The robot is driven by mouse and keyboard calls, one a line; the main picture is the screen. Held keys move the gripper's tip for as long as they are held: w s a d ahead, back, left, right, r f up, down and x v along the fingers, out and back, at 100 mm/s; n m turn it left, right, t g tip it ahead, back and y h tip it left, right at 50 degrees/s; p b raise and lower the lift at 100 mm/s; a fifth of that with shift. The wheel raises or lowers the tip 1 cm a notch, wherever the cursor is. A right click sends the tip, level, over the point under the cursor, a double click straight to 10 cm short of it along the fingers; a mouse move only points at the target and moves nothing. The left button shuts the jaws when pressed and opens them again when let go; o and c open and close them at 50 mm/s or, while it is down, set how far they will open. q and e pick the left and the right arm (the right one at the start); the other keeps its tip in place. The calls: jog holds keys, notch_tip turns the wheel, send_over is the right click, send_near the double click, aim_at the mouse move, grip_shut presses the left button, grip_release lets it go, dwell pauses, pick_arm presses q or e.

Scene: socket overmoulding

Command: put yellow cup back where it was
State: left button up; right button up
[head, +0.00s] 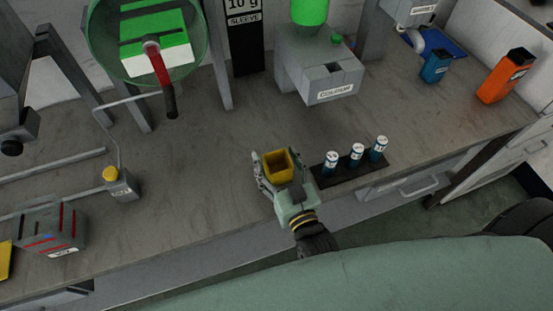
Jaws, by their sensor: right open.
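The yellow cup (277,167) is a small square cup, open at the top, near the front edge of the grey bench. My right gripper (280,172) is around the cup, with a finger on its left side and another on its right. Its jaws are open. Whether the fingers touch the cup is too small to tell. The cup's lower part is partly hidden by the gripper. My left gripper is not in view.
A dark rack (352,170) with three blue-and-white cylinders stands just right of my right gripper. A grey COLOUR box (318,75) stands behind. A blue cup (436,66) and an orange container (505,77) stand at right.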

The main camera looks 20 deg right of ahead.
jog(key=shift+r, duration=0.15)
jog(key=s+b, duration=0.1)
jog(key=s, duration=1.1)
jog(key=shift+d, duration=0.25)
dwell(1.0)
